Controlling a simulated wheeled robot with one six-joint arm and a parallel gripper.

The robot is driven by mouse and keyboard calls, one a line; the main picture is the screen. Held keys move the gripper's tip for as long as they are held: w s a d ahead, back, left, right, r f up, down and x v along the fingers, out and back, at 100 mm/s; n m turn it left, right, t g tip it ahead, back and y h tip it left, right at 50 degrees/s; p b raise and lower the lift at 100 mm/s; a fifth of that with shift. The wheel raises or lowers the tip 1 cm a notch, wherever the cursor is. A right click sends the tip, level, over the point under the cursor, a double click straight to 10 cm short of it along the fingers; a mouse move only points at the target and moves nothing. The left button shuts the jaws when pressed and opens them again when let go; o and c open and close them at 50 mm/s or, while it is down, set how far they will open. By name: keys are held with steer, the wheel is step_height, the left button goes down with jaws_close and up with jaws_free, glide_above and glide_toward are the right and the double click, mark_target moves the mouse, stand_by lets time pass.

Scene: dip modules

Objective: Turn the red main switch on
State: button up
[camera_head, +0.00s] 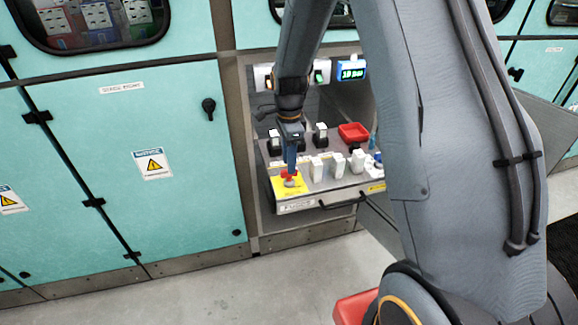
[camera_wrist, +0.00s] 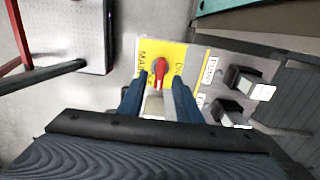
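The red main switch (camera_head: 289,174) is a red knob on a yellow label plate (camera_head: 279,186) at the left front of the grey shelf panel. In the wrist view the red switch (camera_wrist: 159,69) shows on the yellow plate (camera_wrist: 180,52), with its handle pointing along the picture's vertical. My gripper (camera_head: 290,165) points down right above the switch. In the wrist view its two blue fingers (camera_wrist: 154,88) are apart, one on each side below the knob, with nothing held between them. Contact with the knob cannot be told.
White and black modules (camera_head: 317,168) stand on the panel right of the switch. A red tray (camera_head: 353,132) lies behind them. A lit display (camera_head: 351,71) hangs above. A black handle (camera_head: 343,201) runs along the front edge. Teal cabinet doors (camera_head: 130,150) stand left.

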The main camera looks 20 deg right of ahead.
mark_target(289, 177)
steer(key=shift+f, duration=1.5)
steer(key=shift+c, duration=0.2)
jaws_close()
